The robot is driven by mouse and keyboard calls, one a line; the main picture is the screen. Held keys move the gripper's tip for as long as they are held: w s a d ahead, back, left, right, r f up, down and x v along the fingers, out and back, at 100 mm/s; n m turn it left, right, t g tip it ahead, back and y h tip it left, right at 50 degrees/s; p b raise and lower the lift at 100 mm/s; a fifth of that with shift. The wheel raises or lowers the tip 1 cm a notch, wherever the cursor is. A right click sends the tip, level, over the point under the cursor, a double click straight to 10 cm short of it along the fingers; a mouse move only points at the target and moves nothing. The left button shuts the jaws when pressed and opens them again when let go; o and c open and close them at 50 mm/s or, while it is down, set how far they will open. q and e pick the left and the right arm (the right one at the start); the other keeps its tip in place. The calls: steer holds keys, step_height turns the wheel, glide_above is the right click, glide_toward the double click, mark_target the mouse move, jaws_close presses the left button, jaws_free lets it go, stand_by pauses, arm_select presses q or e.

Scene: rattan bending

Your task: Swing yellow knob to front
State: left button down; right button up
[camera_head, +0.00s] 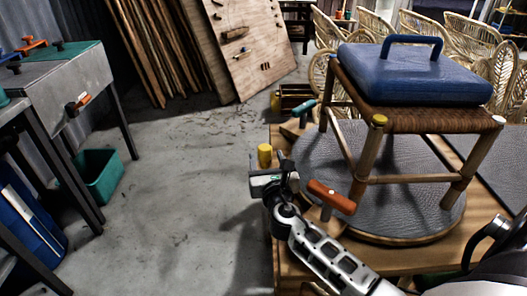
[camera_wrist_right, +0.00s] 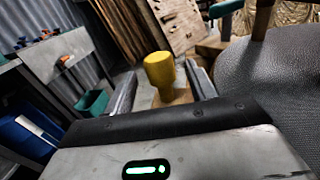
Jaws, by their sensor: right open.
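The yellow knob (camera_head: 264,155) stands upright at the left edge of the wooden table, just beyond my right gripper (camera_head: 270,172). In the right wrist view, the yellow knob (camera_wrist_right: 160,70) shows between the two fingers of the right gripper (camera_wrist_right: 160,82), with a gap on each side. The gripper is open and empty. Whether the fingertips reach around the knob or stop short of it, I cannot tell. The lower part of the knob's mount is hidden by the gripper in the head view. My left gripper is not in view.
An orange-handled clamp (camera_head: 331,197) sits close to the right of the gripper. A teal handle (camera_head: 305,107) is farther back. A woven stool (camera_head: 440,120) bearing a blue weight (camera_head: 415,75) stands on a round grey turntable (camera_head: 310,155).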

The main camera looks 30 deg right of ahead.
mark_target(264, 148)
steer(key=x, duration=0.5)
steer(key=shift+w+d, duration=0.1)
steer(key=shift+w, duration=0.05)
jaws_close()
